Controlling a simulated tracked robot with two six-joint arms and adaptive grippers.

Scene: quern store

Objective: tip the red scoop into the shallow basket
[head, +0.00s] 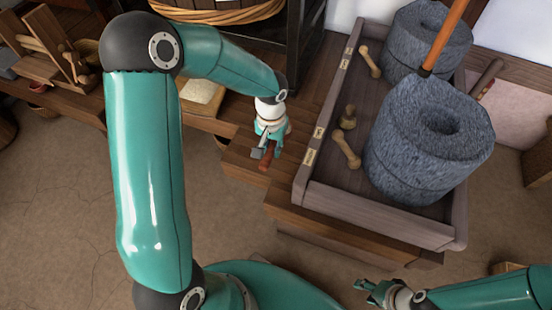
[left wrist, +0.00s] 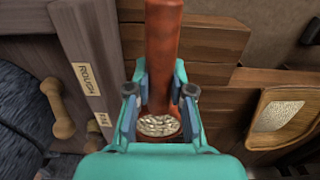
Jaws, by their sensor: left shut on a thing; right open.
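My left gripper (head: 266,148) is shut on the red scoop (head: 268,161), above the wooden ledge left of the stone tray. In the left wrist view the scoop's red handle (left wrist: 163,45) runs up between the fingers, and its bowl holds pale grains (left wrist: 158,125). A shallow woven basket (left wrist: 291,95) with a pale patch inside lies at the right of that view, apart from the scoop. What looks like the same basket (head: 205,97) shows left of the gripper in the head view, partly behind my arm. My right gripper (head: 364,289) is open and empty at the lower right.
A wooden tray (head: 350,203) holds two grey stone querns (head: 425,140) and small wooden pieces (head: 345,150). Its rim carries a label reading "ROUGH" (left wrist: 86,80). A round basket (head: 220,15) stands at the top. Open floor (head: 60,210) lies at the left.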

